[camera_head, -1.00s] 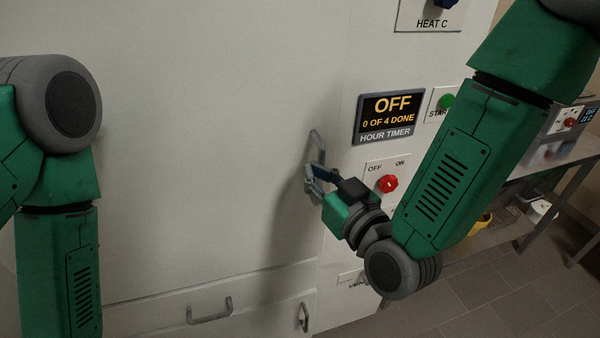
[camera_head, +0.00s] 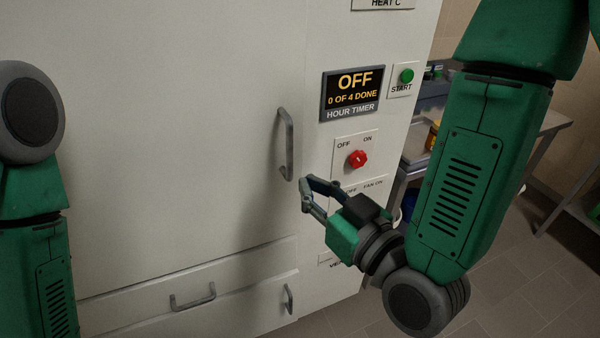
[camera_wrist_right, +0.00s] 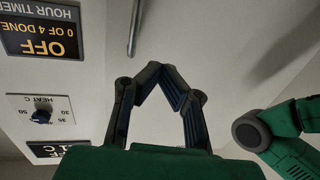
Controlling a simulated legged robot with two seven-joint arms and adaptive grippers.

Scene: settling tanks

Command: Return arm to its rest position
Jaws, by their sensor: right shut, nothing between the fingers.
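My right arm (camera_head: 470,170) comes in from the upper right of the head view, its elbow low. My right gripper (camera_head: 304,193) is shut and empty, just below and right of the cabinet's vertical door handle (camera_head: 286,145) and apart from it. In the right wrist view the gripper's fingers (camera_wrist_right: 155,72) meet at their tips, with the handle (camera_wrist_right: 135,28) beyond them. Of my left arm (camera_head: 35,220), green and grey links show at the left edge. Its gripper is out of view.
The white cabinet (camera_head: 170,120) fills the left and middle. It bears an hour timer display (camera_head: 352,93) reading OFF, a green start button (camera_head: 406,75) and a red knob (camera_head: 357,158). Drawer handles (camera_head: 193,298) stick out low. A bench (camera_head: 545,125) stands at right, with open floor before it.

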